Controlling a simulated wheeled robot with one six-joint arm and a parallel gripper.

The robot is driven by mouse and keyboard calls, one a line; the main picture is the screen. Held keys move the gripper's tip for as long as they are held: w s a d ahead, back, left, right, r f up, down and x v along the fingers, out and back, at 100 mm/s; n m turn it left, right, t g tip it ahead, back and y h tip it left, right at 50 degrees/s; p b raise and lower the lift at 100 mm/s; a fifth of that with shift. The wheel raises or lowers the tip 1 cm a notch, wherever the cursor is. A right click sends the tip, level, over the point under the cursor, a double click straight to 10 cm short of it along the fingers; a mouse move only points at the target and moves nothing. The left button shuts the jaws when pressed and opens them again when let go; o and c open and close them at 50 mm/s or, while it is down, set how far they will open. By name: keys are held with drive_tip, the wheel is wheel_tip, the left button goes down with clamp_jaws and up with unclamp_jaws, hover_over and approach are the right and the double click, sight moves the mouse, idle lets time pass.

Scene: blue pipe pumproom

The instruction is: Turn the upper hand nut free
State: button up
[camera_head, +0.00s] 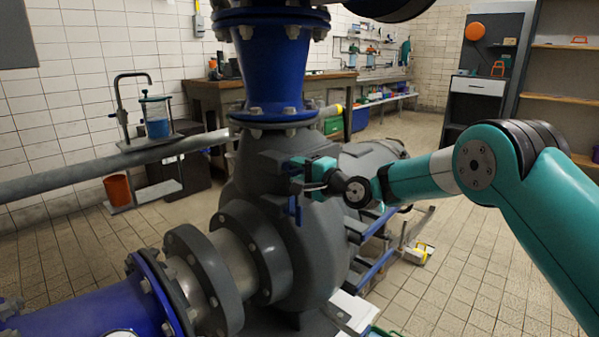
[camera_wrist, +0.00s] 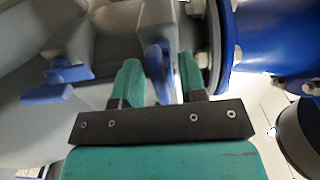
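My gripper (camera_head: 300,172) is at the upper part of the grey pump housing (camera_head: 270,215), just below the blue vertical pipe's flange. In the wrist view, the two teal fingers of my gripper (camera_wrist: 160,78) stand on either side of the upper hand nut (camera_wrist: 158,68), a blue winged piece. The nut is close to the left finger, and a narrow gap seems to show at the right finger. In the head view my gripper largely hides this nut. The blue lower hand nut (camera_head: 295,209) is below my gripper; it also shows apart at the left in the wrist view (camera_wrist: 55,85).
The blue vertical pipe (camera_head: 268,65) rises close above my gripper; its flange is at the right in the wrist view (camera_wrist: 228,40). A grey horizontal pipe (camera_head: 110,165) crosses at left. A large grey flange (camera_head: 205,275) stands in front. Tiled floor (camera_head: 460,260) is open at right.

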clamp_jaws()
drive_tip(key=shift+f+n, duration=0.1)
drive_tip(key=shift+n, duration=0.3)
drive_tip(key=n+b, duration=0.2)
drive_tip(key=n, duration=0.1)
drive_tip(key=shift+n+b, duration=0.35)
drive_tip(key=shift+n, duration=0.05)
drive_tip(key=n+b, duration=0.3)
drive_tip(key=n, duration=0.1)
drive_tip(key=shift+f, duration=0.1)
drive_tip(key=n+b, duration=0.3)
drive_tip(key=n, duration=0.2)
drive_tip(key=shift+n+b, duration=1.55)
drive_tip(key=shift+n, duration=0.65)
